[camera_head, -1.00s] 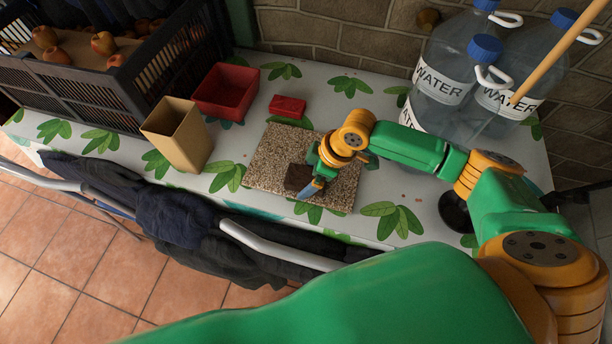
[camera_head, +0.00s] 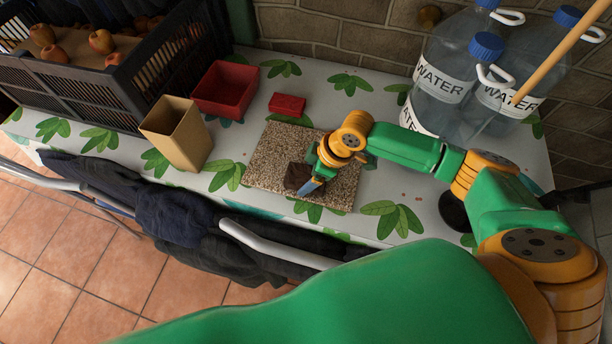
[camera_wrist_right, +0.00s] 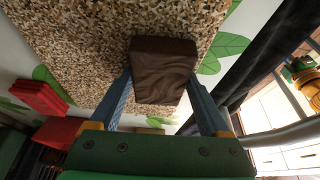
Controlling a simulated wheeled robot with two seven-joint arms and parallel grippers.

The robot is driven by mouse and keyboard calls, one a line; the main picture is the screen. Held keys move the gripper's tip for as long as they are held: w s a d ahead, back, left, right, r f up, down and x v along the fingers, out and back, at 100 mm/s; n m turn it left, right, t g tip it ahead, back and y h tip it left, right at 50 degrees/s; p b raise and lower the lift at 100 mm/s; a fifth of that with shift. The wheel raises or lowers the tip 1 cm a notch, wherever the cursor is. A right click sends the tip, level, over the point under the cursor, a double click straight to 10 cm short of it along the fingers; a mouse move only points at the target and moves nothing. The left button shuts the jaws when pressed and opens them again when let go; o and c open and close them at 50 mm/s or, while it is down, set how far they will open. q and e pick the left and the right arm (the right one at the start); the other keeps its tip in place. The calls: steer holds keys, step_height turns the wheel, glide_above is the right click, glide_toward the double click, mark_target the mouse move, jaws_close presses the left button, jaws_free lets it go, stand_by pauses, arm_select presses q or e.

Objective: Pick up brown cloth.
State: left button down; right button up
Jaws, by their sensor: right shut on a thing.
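The brown cloth (camera_head: 297,176) is a small, dark, folded block on the speckled board (camera_head: 264,160) in the head view. In the right wrist view the cloth (camera_wrist_right: 163,72) sits between the two blue-grey fingers of my right gripper (camera_wrist_right: 162,90). The fingers touch its two sides, so the gripper is shut on it. In the head view my right gripper (camera_head: 311,186) partly covers the cloth's right side. The cloth appears to be at the board's surface; I cannot tell if it is lifted. My left gripper is not in view.
A red block (camera_head: 287,105), a red bin (camera_head: 226,88) and a tan container (camera_head: 177,134) stand left of and behind the board. A black crate (camera_head: 75,88) is far left. Water jugs (camera_head: 447,70) stand back right. Dark clothes on a rack (camera_head: 180,222) line the front edge.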

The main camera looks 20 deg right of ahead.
mark_target(302, 174)
steer(key=shift+r, duration=0.2)
step_height(302, 174, up, 3)
steer(key=shift+w+f+b, duration=0.1)
steer(key=shift+b, duration=0.2)
steer(key=shift+s+a+r+p, duration=0.15)
steer(key=shift+s+r, duration=0.3)
steer(key=shift+r, duration=0.2)
steer(key=shift+s+a+r+p, duration=0.15)
steer(key=shift+s+r, duration=0.25)
steer(key=shift+r, duration=0.2)
steer(key=s+a+r+p, duration=0.3)
steer(key=s+r+p, duration=0.4)
steer(key=s, duration=0.5)
steer(key=shift+r+p, duration=0.4)
steer(key=shift+p, duration=0.6)
